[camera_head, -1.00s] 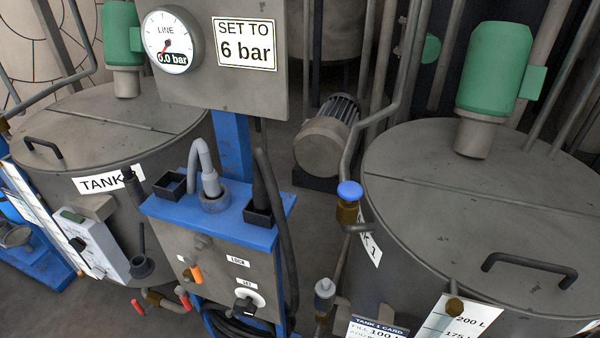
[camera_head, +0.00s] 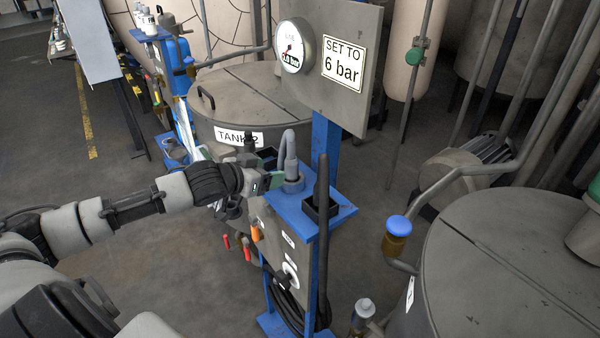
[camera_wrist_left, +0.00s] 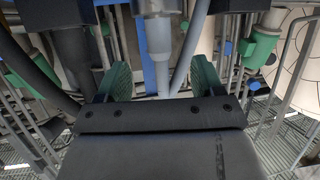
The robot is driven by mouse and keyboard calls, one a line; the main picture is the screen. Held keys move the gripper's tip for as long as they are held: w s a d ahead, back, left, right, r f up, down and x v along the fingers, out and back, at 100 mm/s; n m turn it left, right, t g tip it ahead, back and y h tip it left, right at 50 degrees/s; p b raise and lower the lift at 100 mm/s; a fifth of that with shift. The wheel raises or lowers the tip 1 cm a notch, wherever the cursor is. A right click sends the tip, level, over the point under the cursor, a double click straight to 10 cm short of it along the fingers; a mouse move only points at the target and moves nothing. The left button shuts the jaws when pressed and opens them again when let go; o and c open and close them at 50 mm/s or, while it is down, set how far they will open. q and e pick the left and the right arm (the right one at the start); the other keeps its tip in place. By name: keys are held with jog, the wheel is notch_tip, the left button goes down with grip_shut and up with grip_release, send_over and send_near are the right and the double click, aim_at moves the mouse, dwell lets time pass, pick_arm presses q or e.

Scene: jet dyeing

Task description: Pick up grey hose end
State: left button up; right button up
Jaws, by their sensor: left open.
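The grey hose end (camera_head: 291,168) stands upright in a socket on the blue shelf (camera_head: 331,216) of the control stand, its hose bending over at the top. My left gripper (camera_head: 268,182) is at the left edge of this shelf, close beside the hose end, with its jaws toward it. In the left wrist view the green fingers of the left gripper (camera_wrist_left: 162,80) are apart. The grey hose end (camera_wrist_left: 158,42) shows between them in the picture, not gripped; whether it lies within their reach I cannot tell. My right gripper is out of view.
A black holder (camera_head: 318,208) with a dark upright hose is right of the grey hose. The gauge panel (camera_head: 345,75) rises behind. Tank 2 (camera_head: 235,105) stands behind left and another tank (camera_head: 500,260) at right, with a blue-capped valve (camera_head: 397,228).

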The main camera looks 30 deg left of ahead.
aim_at(286, 168)
pick_arm(q)
jog(key=x, duration=0.3)
jog(key=shift+w+d+r+p, duration=0.1)
jog(key=shift+w+d+p, duration=0.1)
jog(key=shift+p, duration=0.1)
jog(key=shift+w+d, duration=0.15)
jog(key=shift+w, duration=0.15)
jog(key=shift+w+f+p, duration=0.25)
jog(key=shift+w+p, duration=0.1)
jog(key=shift+w, duration=0.05)
jog(key=p+x, duration=0.1)
jog(key=x, duration=0.2)
jog(key=shift+w+f, duration=0.45)
jog(key=shift+w, duration=0.1)
jog(key=shift+s, duration=0.1)
jog(key=shift+c, duration=1.1)
jog(key=c, duration=0.9)
